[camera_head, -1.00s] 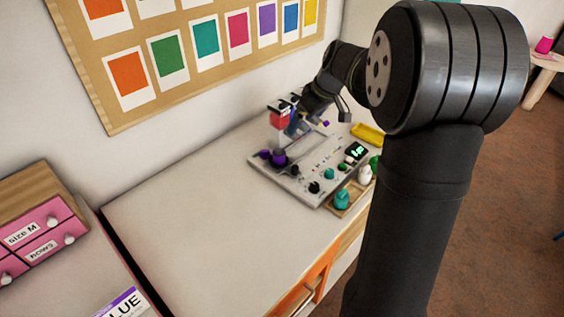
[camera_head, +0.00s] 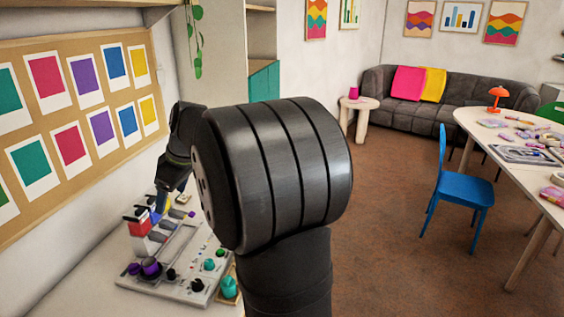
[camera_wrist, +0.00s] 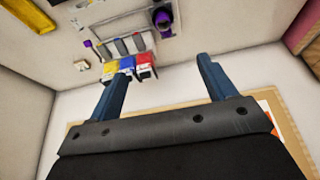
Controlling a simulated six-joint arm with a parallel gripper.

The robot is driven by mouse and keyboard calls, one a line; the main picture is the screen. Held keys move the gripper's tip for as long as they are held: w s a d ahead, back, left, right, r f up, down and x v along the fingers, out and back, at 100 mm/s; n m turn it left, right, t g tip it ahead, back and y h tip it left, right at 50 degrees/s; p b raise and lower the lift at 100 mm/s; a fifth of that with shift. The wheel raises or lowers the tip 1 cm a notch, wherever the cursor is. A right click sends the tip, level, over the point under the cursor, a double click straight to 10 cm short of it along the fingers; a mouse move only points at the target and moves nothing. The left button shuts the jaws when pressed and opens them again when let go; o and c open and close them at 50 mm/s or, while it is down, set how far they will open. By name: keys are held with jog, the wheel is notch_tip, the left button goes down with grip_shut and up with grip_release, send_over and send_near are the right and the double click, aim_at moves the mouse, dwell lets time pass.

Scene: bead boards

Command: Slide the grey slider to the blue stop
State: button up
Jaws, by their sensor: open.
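The panel (camera_head: 186,289) stands on the counter, partly hidden by my arm in the head view. In the wrist view, yellow (camera_wrist: 110,68), blue (camera_wrist: 127,63) and red (camera_wrist: 143,58) blocks sit side by side along its edge, with short grey pieces (camera_wrist: 121,46) behind them. I cannot tell which grey part is the slider, nor whether the blue block is the stop. My gripper (camera_wrist: 165,68) is open and empty, its left finger overlapping the view near the coloured blocks. In the head view my gripper (camera_head: 160,204) is over the panel's far left side, by a red-and-white block (camera_head: 138,226).
Purple knobs (camera_head: 150,267) and a teal knob (camera_head: 209,265) stand up from the panel. The board of colour cards (camera_head: 78,108) hangs on the wall close to my arm. A yellow object (camera_wrist: 28,14) lies apart in the wrist view.

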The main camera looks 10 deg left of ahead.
jog(key=c, duration=0.6)
jog(key=n+h, duration=0.5)
jog(key=n, duration=0.4)
send_over(170, 271)
notch_tip(170, 271, down, 11)
notch_tip(170, 271, down, 17)
jog(key=shift+d+f, duration=0.15)
jog(key=shift+c, duration=0.5)
